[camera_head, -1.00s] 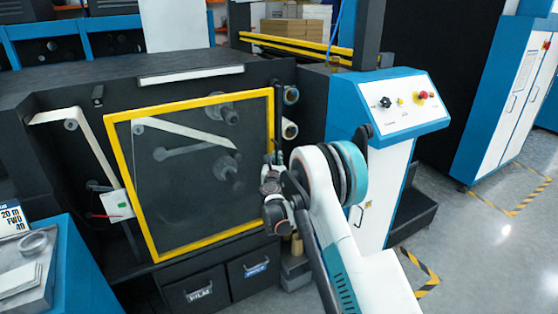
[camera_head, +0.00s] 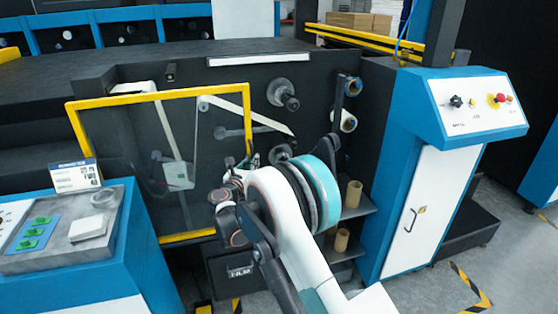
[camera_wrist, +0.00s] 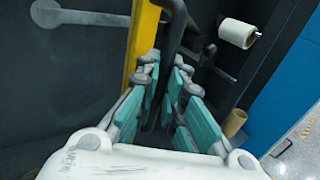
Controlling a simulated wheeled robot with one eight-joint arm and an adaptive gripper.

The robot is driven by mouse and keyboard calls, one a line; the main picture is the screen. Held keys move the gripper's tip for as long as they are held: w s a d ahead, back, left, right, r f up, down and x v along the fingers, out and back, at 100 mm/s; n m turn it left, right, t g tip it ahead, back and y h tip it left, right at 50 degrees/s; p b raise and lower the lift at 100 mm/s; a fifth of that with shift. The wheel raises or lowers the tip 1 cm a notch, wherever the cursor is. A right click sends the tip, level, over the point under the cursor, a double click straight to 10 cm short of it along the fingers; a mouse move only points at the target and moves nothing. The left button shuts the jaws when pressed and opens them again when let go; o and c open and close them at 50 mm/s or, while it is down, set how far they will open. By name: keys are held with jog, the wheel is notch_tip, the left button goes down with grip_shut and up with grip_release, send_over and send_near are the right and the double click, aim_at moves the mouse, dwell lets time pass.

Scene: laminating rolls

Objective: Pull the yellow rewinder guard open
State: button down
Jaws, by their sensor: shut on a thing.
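The yellow rewinder guard (camera_head: 160,97), a yellow frame around a see-through panel, stands partly open in the head view. Its right edge is swung out from the dark machine face, and its left side is at the machine. My gripper (camera_head: 243,168) is at that right edge, largely hidden by my arm. In the wrist view, the teal-padded fingers of my gripper (camera_wrist: 166,72) are shut around the dark bar handle (camera_wrist: 172,30), beside the yellow frame edge (camera_wrist: 145,35). The exact contact is partly hidden between the pads.
A blue-sided console (camera_head: 145,230) stands at the lower left, close to the guard's left side. A blue and white control cabinet (camera_head: 425,170) stands at the right. Uncovered rollers (camera_head: 283,92) and cardboard cores (camera_head: 353,193) show right of the guard.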

aim_at(220, 167)
jog(key=s+a, duration=0.1)
jog(key=a, duration=0.2)
jog(key=s+a, duration=0.1)
jog(key=a, duration=0.3)
jog(key=s+a, duration=0.1)
jog(key=a, duration=0.3)
jog(key=shift+s, duration=0.35)
jog(key=c, duration=2)
grip_release()
jog(key=v, duration=1.2)
jog(key=shift+d, duration=0.1)
